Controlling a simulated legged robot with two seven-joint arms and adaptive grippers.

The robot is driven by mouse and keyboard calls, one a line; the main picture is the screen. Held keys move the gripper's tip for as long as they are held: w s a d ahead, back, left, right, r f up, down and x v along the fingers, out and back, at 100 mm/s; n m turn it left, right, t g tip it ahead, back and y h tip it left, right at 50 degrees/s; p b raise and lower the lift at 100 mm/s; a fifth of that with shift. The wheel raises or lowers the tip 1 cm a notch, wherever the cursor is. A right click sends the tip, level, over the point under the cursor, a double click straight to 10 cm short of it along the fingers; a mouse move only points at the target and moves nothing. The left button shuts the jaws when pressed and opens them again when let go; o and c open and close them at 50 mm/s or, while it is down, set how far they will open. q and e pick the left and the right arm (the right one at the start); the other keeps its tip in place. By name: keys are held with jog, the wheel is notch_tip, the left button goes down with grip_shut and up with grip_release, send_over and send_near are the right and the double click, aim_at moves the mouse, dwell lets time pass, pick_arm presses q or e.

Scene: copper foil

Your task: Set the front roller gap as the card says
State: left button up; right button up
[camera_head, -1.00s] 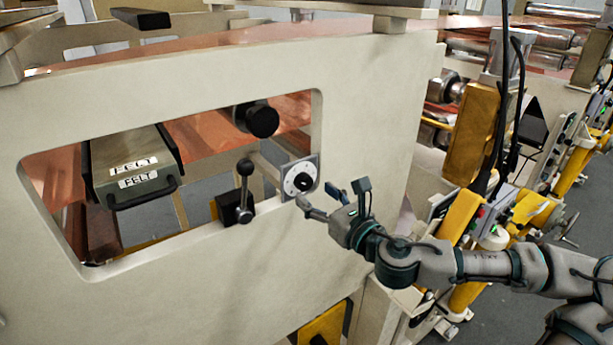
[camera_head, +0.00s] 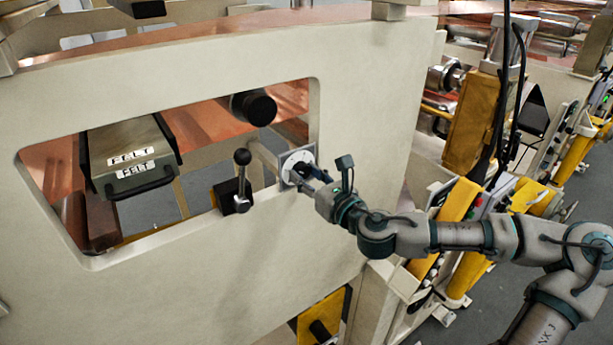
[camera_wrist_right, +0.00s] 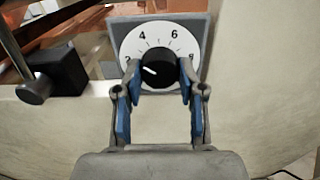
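A round white dial (camera_wrist_right: 129,46) with a black knob (camera_wrist_right: 158,72) sits on a grey plate (camera_wrist_right: 197,29). The numbers 2, 4, 6 and 8 show on it, and the knob's white pointer lies up-left, near the 2. In the head view the dial (camera_head: 291,160) is on the machine frame, partly covered by my gripper. The fingertips of my right gripper (camera_wrist_right: 159,75) are at both sides of the knob, with no clear gap; whether they press on it I cannot tell. The card and my left gripper are not in view.
A black-knobbed lever (camera_head: 243,180) stands left of the dial, near the right arm's reach. A black round handle (camera_head: 255,108) is above it. A box labelled FELT (camera_head: 110,180) hangs in the opening. The cream side frame (camera_head: 210,285) borders the opening.

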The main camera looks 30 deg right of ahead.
jog(key=shift+d+f, duration=0.1)
jog(key=shift+c, duration=0.5)
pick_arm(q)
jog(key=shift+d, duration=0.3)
